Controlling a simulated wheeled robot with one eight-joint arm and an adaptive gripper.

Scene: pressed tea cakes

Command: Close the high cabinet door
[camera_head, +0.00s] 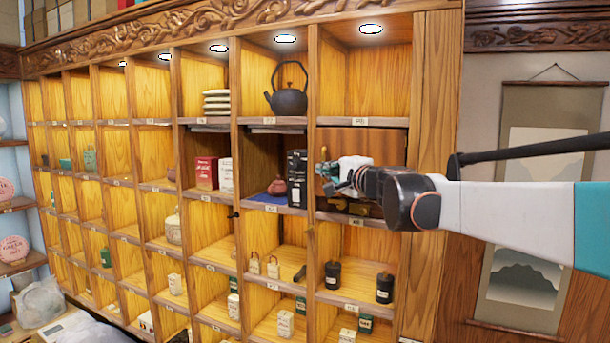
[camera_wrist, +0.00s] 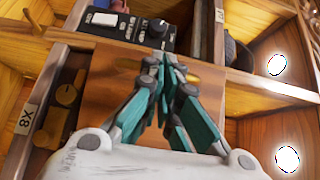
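The high cabinet door is a plain brown wooden panel (camera_head: 375,143) across a compartment in the right-hand column, below the top row. It also shows behind my fingers in the wrist view (camera_wrist: 110,85). Its face looks roughly in line with the shelf front, but I cannot tell whether it is fully closed. My gripper (camera_head: 328,177) is in front of the door's lower left part. In the wrist view the teal fingers (camera_wrist: 168,68) come together at the tips with nothing visible between them. A brass-coloured spot shows beside them; contact is unclear.
A black box (camera_head: 297,180) stands in the compartment left of the door. A dark teapot (camera_head: 287,95) sits above on the left. Small brass-knobbed drawers (camera_wrist: 65,97) lie under the door. My arm comes in from the right.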

